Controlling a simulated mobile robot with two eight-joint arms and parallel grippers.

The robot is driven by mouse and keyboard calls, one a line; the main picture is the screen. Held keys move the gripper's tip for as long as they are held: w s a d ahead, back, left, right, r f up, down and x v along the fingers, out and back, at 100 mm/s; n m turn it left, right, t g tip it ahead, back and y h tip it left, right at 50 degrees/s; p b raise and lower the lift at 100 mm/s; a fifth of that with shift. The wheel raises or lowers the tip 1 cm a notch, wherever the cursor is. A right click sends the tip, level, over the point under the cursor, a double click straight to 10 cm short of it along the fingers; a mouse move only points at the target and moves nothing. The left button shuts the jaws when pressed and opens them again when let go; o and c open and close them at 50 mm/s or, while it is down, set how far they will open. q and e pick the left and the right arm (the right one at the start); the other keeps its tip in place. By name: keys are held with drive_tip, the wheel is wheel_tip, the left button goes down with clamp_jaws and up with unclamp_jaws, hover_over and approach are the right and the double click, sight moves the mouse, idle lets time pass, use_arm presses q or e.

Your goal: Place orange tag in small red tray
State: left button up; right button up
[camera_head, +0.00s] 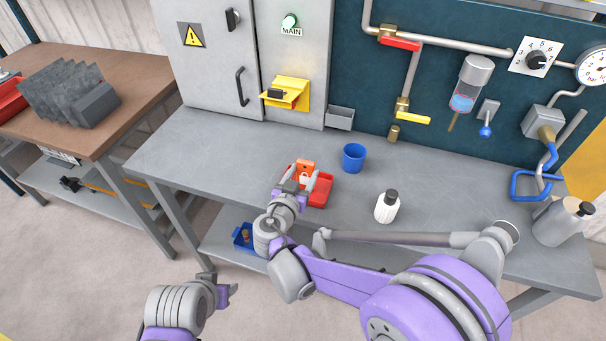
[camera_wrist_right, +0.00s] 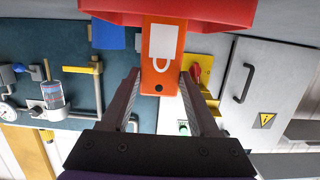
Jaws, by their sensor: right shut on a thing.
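The orange tag (camera_head: 306,165) has a white padlock picture on it. My right gripper (camera_head: 298,182) is shut on the tag, over the left part of the small red tray (camera_head: 320,197) on the grey workbench. In the right wrist view the tag (camera_wrist_right: 158,80) stands between the two fingers (camera_wrist_right: 161,88), with the red tray (camera_wrist_right: 190,10) beyond its far end. I cannot tell whether the tag touches the tray. My left gripper (camera_head: 226,290) is low in front of the bench, away from both; its jaw opening is unclear.
On the bench (camera_head: 240,155), a blue cup (camera_head: 354,157) stands behind the tray and a white bottle (camera_head: 386,207) to its right. A grey metal jug (camera_head: 562,222) is at the far right. A blue bin (camera_head: 243,238) sits on the lower shelf. The bench's left part is clear.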

drive_tip(key=shift+f, duration=0.2)
drive_tip(key=o, duration=1.3)
drive_tip(key=shift+r, duration=0.1)
drive_tip(key=shift+o, duration=0.2)
